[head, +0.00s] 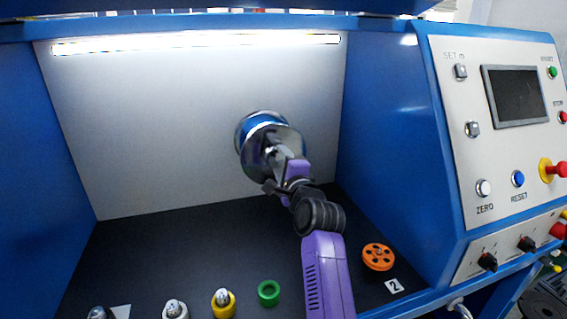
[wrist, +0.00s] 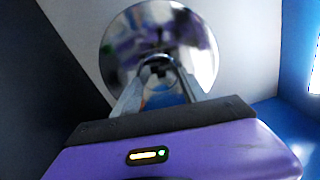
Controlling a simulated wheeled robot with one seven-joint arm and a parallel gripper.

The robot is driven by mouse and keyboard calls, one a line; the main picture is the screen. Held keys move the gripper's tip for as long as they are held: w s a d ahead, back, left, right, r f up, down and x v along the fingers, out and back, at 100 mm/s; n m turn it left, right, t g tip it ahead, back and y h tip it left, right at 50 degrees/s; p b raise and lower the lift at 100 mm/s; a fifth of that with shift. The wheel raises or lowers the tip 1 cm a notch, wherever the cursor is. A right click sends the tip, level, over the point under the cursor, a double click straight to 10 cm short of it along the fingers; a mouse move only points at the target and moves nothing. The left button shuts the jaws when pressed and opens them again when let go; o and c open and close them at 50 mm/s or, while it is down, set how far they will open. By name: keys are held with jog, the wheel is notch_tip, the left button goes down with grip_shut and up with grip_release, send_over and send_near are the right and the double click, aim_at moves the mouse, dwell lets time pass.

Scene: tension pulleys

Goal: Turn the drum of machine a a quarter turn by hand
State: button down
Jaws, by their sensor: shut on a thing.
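The drum of the machine is a shiny metal disc with a blue part behind it, on the pale back wall of the bay; the blue part (head: 247,131) shows at its upper left in the head view. In the wrist view its mirror-like face (wrist: 190,38) fills the upper middle. My gripper (head: 272,153) is at the front of the drum, and my arm covers part of its face. In the wrist view the fingers of my gripper (wrist: 158,72) close together at the drum's centre, shut on a small dark part there. The exact contact is hard to see.
A green ring (head: 269,293), a yellow pulley (head: 223,304) and a white pulley (head: 175,310) stand along the front. The control panel (head: 500,140) is at right.

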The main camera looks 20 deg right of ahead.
jog(key=m+p, duration=0.4)
jog(key=m, duration=0.1)
jog(key=shift+a, duration=0.1)
jog(key=shift+f+m+p, duration=0.2)
jog(key=shift+m+p, duration=0.5)
jog(key=shift+m, duration=0.4)
jog(key=shift+f+m+p, duration=0.15)
jog(key=shift+m+p, duration=0.55)
jog(key=shift+m, duration=0.4)
jog(key=c, duration=0.6)
grip_release()
jog(key=shift+s, duration=3.95)
